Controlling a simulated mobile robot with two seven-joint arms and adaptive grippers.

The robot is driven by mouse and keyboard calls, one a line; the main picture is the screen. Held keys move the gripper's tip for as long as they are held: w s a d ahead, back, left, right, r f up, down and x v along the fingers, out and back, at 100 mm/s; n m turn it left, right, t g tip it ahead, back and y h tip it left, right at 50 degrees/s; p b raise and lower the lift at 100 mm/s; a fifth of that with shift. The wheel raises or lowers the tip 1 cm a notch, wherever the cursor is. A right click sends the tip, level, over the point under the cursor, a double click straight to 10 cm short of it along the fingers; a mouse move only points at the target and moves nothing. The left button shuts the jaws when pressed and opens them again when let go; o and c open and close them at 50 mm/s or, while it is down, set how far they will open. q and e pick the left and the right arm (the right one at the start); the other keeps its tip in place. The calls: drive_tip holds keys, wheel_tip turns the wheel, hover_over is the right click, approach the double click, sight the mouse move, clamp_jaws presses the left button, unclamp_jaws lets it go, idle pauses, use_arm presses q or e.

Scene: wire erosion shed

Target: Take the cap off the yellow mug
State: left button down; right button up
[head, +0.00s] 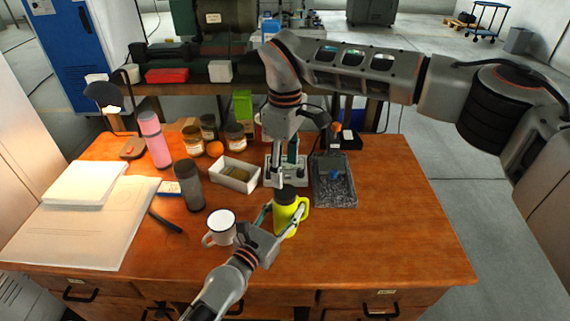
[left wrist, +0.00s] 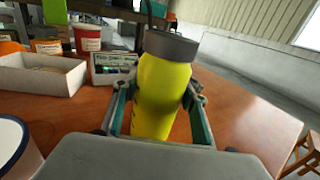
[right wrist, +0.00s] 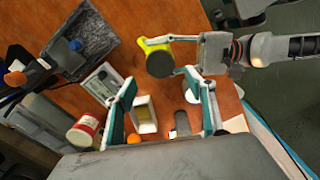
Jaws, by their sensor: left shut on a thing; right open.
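The yellow mug (head: 284,216) stands upright on the wooden table near its front, with its handle to the right. A dark grey cap (left wrist: 171,46) sits on top of it; it also shows in the right wrist view (right wrist: 160,64). My left gripper (left wrist: 160,95) is shut on the mug's body, one finger on each side, below the cap. My right gripper (right wrist: 163,90) is open and empty. In the head view it hangs above and behind the mug, fingers pointing down, apart from the cap.
A white mug (head: 221,229) stands just left of the yellow one. A grey tumbler (head: 190,186), a white open box (head: 223,180) and a pink bottle (head: 154,140) stand further left and back. A dark tray (head: 349,199) lies at right. The table's right front is clear.

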sight(285, 191)
drive_tip(key=shift+f, duration=3.85)
